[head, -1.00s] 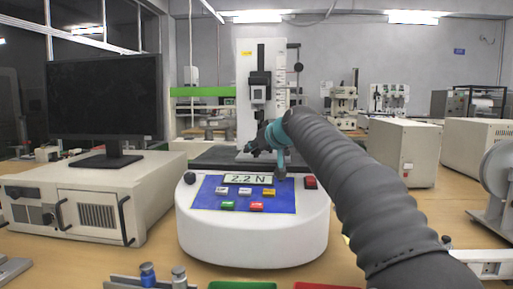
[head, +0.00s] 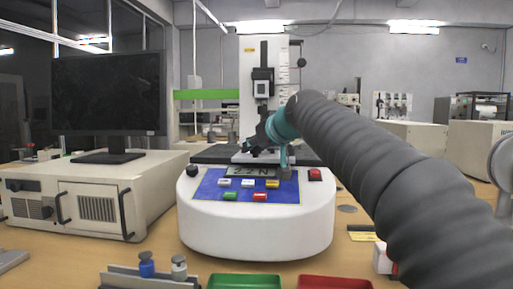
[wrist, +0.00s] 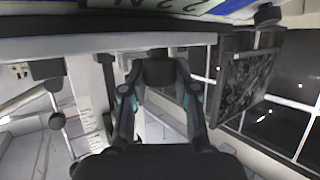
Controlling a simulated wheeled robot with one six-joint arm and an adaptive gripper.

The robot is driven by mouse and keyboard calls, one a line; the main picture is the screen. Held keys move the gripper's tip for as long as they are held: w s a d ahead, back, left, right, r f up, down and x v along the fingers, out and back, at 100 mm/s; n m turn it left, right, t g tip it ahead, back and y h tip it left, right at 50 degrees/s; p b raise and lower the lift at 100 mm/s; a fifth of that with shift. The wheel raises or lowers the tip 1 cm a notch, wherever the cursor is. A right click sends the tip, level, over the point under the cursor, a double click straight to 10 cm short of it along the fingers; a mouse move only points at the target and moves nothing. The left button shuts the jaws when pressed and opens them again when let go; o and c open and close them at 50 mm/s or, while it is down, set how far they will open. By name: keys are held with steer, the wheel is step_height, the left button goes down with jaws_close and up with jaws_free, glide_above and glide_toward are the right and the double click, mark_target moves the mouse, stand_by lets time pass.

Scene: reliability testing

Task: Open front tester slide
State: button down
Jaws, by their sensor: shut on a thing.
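The tester (head: 255,230) is a white rounded unit with a blue button panel and a small display. Behind it stands a white column with a black vertical rail and a dark carriage block (head: 263,83). My gripper (head: 258,147) is low in front of the column, just above the display, over a light grey plate (head: 242,158). In the wrist view, the two fingers of my gripper (wrist: 160,80) are shut on a dark block (wrist: 160,68), apparently the slide's handle. The exact contact is partly hidden by the fingers and the low angle.
A monitor (head: 106,95) stands on a beige case (head: 80,200) at the left. My arm covers much of the right side.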

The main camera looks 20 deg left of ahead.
steer(key=c, duration=0.8)
jaws_free()
steer(key=shift+c, duration=0.2)
steer(key=v, duration=1.2)
